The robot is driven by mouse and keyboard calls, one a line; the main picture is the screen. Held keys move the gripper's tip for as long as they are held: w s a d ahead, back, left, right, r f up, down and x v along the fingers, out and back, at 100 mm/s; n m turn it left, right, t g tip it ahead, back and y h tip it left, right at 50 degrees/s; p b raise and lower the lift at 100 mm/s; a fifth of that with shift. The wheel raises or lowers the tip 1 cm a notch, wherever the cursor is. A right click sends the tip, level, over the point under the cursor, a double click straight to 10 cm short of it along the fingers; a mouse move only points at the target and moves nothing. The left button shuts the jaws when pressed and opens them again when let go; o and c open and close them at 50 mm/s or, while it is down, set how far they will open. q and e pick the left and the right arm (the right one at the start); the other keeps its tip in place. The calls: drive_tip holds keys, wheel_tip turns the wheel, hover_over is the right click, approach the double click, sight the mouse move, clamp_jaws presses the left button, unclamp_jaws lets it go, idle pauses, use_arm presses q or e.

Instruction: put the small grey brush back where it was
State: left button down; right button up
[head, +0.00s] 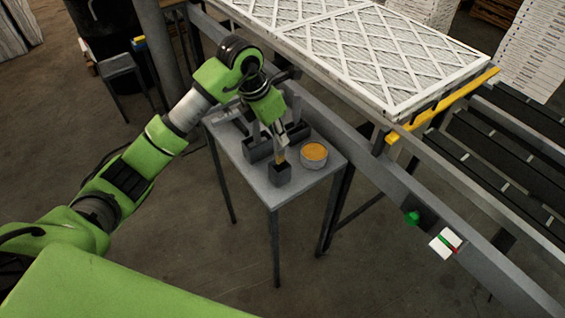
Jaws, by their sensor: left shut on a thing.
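My left gripper (280,140) is over the small grey table, pointing down, and is shut on the small grey brush. The brush is mostly hidden by the gripper; a short tan part (280,158) shows below the fingers. This part is at the mouth of a small dark square holder (280,176) near the table's front corner. I cannot tell how far the brush is inside it. My right gripper is not in view.
The grey table (252,181) also bears dark holders (257,152) with grey upright things behind the gripper, and a round tin (314,156) with orange content to the right. A conveyor rail (365,165) with white filters (365,45) runs close behind.

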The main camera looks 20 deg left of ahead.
sight(276, 149)
use_arm(q)
wheel_tip(276, 149, down, 4)
drive_tip(key=shift+r+p, duration=0.1)
drive_tip(key=shift+p, duration=0.35)
wheel_tip(276, 149, down, 4)
drive_tip(key=shift+r+p, duration=0.2)
drive_tip(key=shift+p, duration=0.4)
drive_tip(key=shift+f, duration=0.3)
drive_tip(key=c, duration=2.1)
unclamp_jaws()
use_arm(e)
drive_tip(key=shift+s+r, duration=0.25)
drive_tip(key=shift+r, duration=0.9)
use_arm(q)
drive_tip(key=shift+r, duration=0.1)
drive_tip(key=shift+r, duration=0.2)
drive_tip(key=shift+b+v, duration=1.5)
drive_tip(key=shift+v, duration=4.4)
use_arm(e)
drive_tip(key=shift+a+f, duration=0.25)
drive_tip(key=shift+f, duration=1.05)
